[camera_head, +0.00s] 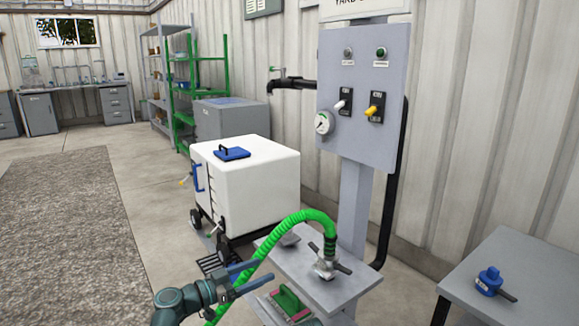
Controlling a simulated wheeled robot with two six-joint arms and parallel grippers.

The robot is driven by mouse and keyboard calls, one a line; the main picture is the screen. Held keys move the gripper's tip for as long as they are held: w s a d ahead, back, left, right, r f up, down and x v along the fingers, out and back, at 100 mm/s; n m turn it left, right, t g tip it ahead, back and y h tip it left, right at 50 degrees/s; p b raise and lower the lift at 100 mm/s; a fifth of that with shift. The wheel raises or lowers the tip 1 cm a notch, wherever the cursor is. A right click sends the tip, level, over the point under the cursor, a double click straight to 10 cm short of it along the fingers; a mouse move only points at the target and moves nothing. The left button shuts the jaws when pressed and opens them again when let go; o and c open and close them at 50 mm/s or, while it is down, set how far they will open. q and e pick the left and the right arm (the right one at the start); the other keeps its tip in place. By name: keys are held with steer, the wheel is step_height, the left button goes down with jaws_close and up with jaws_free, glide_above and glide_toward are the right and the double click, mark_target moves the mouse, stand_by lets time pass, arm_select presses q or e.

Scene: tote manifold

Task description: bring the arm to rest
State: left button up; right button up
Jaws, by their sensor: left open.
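My left gripper (250,277) is open, with two blue-grey fingers pointing right. It is at the bottom centre, at the left end of a grey shelf on the control post. The arm (180,304) comes in from the lower left. A green ribbed hose (295,219) arches up behind the fingers and ends in a metal coupling (325,264) standing on the shelf. The hose passes close to the fingers; I cannot tell whether they touch. The fingers have no object between them. My right gripper is not in view.
A grey control panel (362,95) with a gauge and levers stands on a post. A white wheeled tote (245,185) with a blue lid is behind the shelf (335,290). Open floor (140,165) lies at the left.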

arm_select(q)
steer(key=s+d+f+n+g+y, duration=0.1)
steer(key=s+f+n+g+y, duration=0.15)
steer(key=f, duration=0.45)
steer(key=s+d+f+n+g+y, duration=0.1)
steer(key=s+f+g+y, duration=0.25)
steer(key=f, duration=0.25)
steer(key=s+a+f+n+g+y, duration=0.3)
steer(key=s+a+f+n+y, duration=0.45)
steer(key=a+f, duration=0.2)
steer(key=s+d+r+m+g+y, duration=0.15)
steer(key=s+d+m, duration=0.35)
steer(key=d, duration=0.5)
step_height(320, 180, up, 38)
steer(key=s+n+p, duration=0.1)
steer(key=p, duration=3.7)
steer(key=shift+s+y, duration=0.3)
steer(key=shift+y, duration=0.1)
steer(key=shift+s+d+f, duration=0.1)
steer(key=shift+d+f, duration=0.05)
steer(key=shift+f, duration=0.05)
